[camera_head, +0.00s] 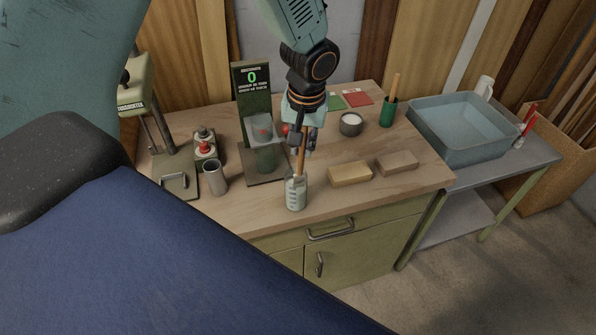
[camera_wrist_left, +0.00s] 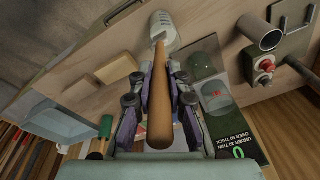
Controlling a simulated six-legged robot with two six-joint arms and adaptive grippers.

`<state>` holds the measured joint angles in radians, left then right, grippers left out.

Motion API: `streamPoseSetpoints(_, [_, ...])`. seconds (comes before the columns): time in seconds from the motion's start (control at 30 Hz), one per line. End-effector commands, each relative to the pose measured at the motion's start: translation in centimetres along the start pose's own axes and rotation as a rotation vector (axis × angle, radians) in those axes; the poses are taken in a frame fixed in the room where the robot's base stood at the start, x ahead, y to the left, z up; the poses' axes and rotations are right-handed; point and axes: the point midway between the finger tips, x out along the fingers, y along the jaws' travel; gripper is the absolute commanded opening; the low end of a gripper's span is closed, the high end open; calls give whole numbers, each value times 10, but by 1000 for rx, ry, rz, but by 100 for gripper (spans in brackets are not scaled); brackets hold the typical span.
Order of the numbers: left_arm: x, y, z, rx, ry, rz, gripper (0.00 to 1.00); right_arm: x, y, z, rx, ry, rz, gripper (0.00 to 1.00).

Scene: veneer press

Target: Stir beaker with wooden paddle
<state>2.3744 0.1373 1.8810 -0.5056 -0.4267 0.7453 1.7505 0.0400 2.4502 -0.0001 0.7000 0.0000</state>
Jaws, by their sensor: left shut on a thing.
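A small clear beaker (camera_head: 296,198) with white graduation marks stands upright near the front edge of the wooden bench top. My left gripper (camera_head: 304,140) is above it, shut on the handle of the wooden paddle (camera_head: 301,158). The paddle is nearly upright and its lower end goes into the beaker's mouth; its tip is hard to make out. In the left wrist view the paddle handle (camera_wrist_left: 160,112) lies between the fingers (camera_wrist_left: 161,75), with the beaker (camera_wrist_left: 164,30) beyond them. My right gripper is not in view.
Left of the beaker are a metal cup (camera_head: 215,179), a red-button box (camera_head: 205,147) and a display stand (camera_head: 251,80). To the right are a yellow block (camera_head: 350,174), a tan block (camera_head: 397,162), a white-filled dish (camera_head: 350,124), a green cup (camera_head: 387,114) and a blue-grey tub (camera_head: 480,151).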

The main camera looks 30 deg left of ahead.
Motion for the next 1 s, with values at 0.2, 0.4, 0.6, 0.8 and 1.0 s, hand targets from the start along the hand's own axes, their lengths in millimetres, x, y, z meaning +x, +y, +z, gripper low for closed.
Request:
streamPoseSetpoints(0.2, [-14, 0, 0, -1, 0, 0, 0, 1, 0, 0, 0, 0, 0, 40])
streamPoseSetpoints(0.4, [-28, 0, 0, -1, 0, 0, 0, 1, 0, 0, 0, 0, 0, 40])
streamPoseSetpoints(0.6, [-42, 0, 0, 1, 0, -1, 0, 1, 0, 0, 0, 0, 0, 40])
streamPoseSetpoints(0.8, [-55, 0, 0, 0, 1, -1, 0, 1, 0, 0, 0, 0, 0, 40])
streamPoseSetpoints(1.0, [-62, 0, 0, 0, -1, -1, 0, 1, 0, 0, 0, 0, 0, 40])
